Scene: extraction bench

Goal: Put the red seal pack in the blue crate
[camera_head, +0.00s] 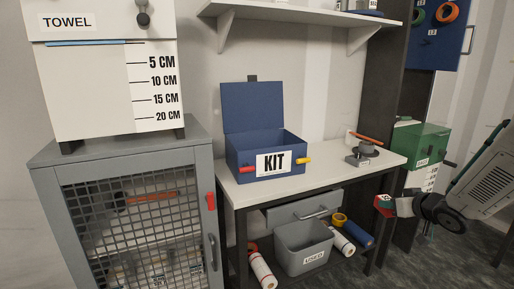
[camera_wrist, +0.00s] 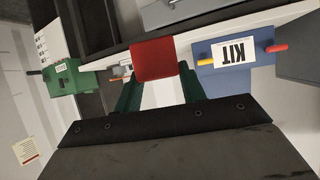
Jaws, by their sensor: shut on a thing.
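The red seal pack (camera_wrist: 153,58) shows in the wrist view as a red block at the tips of my gripper (camera_wrist: 157,92), between its green fingers. In the head view the pack (camera_head: 381,201) is a small red patch at the end of my gripper (camera_head: 387,207), in front of the bench's right end. My gripper is shut on it, clear of the bench. The blue crate (camera_head: 236,145), marked KIT, stands on the bench to the left with its lid up. It also shows upside down in the wrist view (camera_wrist: 215,83), apart from the pack. The crate's floor is hidden.
The bench top (camera_head: 330,163) has free room right of the crate. A grey clamp-like device (camera_head: 361,155) and a green box (camera_head: 427,141) stand farther right. A shelf (camera_head: 300,16) hangs above. A grey USED bin (camera_head: 303,251) and rolls lie below; a mesh-door cabinet (camera_head: 130,145) is left.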

